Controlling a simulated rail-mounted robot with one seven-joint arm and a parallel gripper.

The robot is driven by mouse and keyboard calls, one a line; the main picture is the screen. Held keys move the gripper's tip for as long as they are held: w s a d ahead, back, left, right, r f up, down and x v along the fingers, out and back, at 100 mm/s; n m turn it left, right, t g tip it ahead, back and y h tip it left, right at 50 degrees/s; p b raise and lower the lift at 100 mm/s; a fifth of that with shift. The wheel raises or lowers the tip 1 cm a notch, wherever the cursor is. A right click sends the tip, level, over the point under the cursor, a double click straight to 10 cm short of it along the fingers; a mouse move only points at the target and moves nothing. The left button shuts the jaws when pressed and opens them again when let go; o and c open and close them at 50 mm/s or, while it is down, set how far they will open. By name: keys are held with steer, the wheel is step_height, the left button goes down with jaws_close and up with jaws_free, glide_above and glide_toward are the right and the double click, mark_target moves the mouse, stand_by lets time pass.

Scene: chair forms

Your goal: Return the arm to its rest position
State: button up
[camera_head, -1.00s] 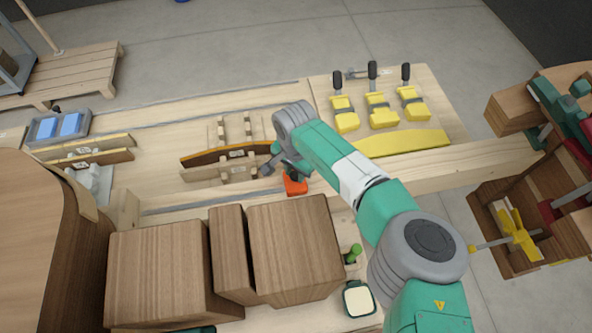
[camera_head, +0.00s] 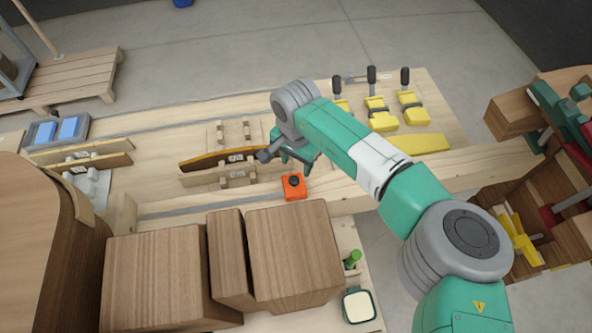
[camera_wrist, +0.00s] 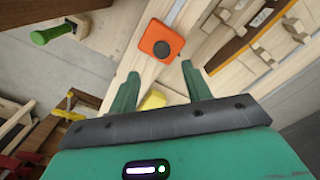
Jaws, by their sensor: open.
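My green and grey arm reaches in from the lower right in the head view, over the workbench (camera_head: 160,207). My gripper shows in the wrist view (camera_wrist: 158,92) with its two green fingers spread apart and nothing between them. In the head view the gripper (camera_head: 292,160) hangs just behind an orange block with a black knob (camera_head: 294,187), its fingers partly hidden by the arm. The orange block also shows in the wrist view (camera_wrist: 161,47), beyond the fingertips and apart from them. It rests on the bench's wooden rail.
Curved wooden forms (camera_head: 225,160) stand left of the gripper. Yellow toggle clamps (camera_head: 381,118) and a yellow curved piece (camera_head: 420,144) lie behind the arm. Large brown wooden blocks (camera_head: 295,250) stand in front. A shelf with clamps (camera_head: 520,235) is at right.

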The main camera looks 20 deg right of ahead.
steer(key=shift+r, duration=0.5)
